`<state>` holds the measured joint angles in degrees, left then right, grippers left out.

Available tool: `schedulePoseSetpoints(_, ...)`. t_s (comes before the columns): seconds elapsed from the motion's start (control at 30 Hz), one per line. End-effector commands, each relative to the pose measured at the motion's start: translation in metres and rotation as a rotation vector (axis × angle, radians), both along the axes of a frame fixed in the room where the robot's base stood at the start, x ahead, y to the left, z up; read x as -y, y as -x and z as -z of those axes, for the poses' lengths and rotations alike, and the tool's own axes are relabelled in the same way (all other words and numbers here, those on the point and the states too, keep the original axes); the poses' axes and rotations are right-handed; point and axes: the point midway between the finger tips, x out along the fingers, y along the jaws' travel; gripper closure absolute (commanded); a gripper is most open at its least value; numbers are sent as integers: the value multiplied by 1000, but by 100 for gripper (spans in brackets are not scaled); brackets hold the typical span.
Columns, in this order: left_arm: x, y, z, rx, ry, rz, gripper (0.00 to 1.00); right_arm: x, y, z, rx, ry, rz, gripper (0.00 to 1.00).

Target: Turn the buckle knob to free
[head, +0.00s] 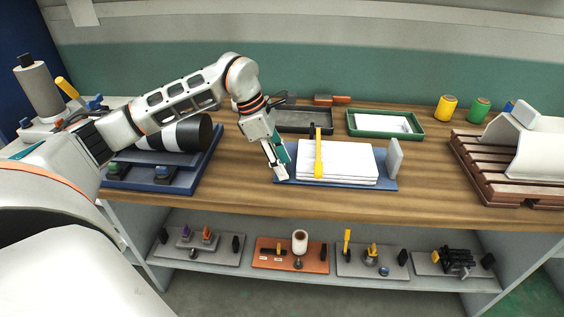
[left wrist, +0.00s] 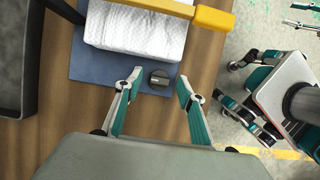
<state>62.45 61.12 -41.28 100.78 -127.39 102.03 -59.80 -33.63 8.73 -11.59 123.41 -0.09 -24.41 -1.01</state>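A dark round knob (left wrist: 159,78) sits on the edge of a blue base plate (left wrist: 90,62), beside a white stack (left wrist: 135,35). A yellow bar (left wrist: 213,18) lies across the stack. The head view shows the same stack (head: 345,163) and upright yellow bar (head: 318,155); the knob is hidden there by my gripper. My left gripper (head: 277,171) is at the left end of the plate. In the left wrist view, its open fingers (left wrist: 158,85) are on both sides of the knob, with visible gaps. My right gripper (left wrist: 226,80) appears open and empty, away from the table, over the floor.
A green tray (head: 385,124) and a dark tray (head: 303,120) stand behind the stack. The shelf below holds several small fixtures. The front wood strip is clear.

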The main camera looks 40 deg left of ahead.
Motion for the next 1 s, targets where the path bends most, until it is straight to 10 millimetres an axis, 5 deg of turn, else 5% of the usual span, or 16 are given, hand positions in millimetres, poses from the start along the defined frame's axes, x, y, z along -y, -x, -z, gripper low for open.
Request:
schedulePoseSetpoints(0.03,0,0,0,0,0,0,72,0,0,0,0,-1,1,60)
schedulePoseSetpoints(0.17,0,0,0,0,0,0,100,0,0,0,0,-3,3,60)
schedulePoseSetpoints(0.57,0,0,-3,3,-2,-49,100,3,-2,-2,1,5,7,60)
schedulePoseSetpoints(1.0,3,2,-8,9,0,-379,100,10,5,-12,-14,15,18,60)
